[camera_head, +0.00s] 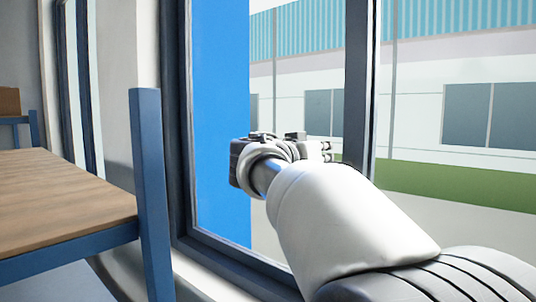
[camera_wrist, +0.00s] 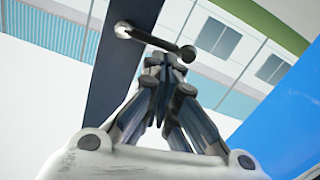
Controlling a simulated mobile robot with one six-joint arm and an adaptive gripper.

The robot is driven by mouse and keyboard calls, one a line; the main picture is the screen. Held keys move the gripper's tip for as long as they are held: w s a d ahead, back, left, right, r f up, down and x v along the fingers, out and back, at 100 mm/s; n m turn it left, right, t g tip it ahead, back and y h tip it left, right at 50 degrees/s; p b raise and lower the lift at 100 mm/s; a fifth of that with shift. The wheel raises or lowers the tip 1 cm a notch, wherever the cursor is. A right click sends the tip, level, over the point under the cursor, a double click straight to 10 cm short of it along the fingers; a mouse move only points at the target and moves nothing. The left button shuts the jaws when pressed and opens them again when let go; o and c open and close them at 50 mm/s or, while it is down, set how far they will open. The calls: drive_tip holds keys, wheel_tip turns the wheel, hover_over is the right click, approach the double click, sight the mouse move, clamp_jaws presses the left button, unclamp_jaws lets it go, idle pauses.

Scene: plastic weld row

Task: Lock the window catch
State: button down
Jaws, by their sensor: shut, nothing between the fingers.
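The window catch (camera_wrist: 152,39) shows in the wrist view as a dark lever with a round pivot at its left end on the dark window post (camera_wrist: 118,65). It slants down to the right, and its free end reaches past the post's edge. My gripper (camera_wrist: 167,60) is shut and empty, its fingertips just below the free end of the lever. I cannot tell whether they touch it. In the head view my gripper (camera_head: 325,150) is in front of the window, left of the post (camera_head: 358,90). I cannot make out the catch clearly there.
A wooden-topped table (camera_head: 60,200) with a blue frame stands at the left, with a blue upright (camera_head: 150,190) at its near corner. A blue panel (camera_head: 220,110) shows through the window. The dark lower window frame (camera_head: 235,262) and pale sill lie below my arm.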

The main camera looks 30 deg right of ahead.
drive_tip(key=shift+f, duration=0.15)
wheel_tip(320, 180, down, 7)
drive_tip(key=s+n+b, duration=0.1)
drive_tip(key=n+b, duration=0.9)
drive_tip(key=n, duration=0.4)
drive_tip(key=shift+s+d+h, duration=0.2)
drive_tip(key=shift+d+h, duration=0.1)
drive_tip(key=shift+h, duration=0.1)
drive_tip(key=shift+s, duration=0.1)
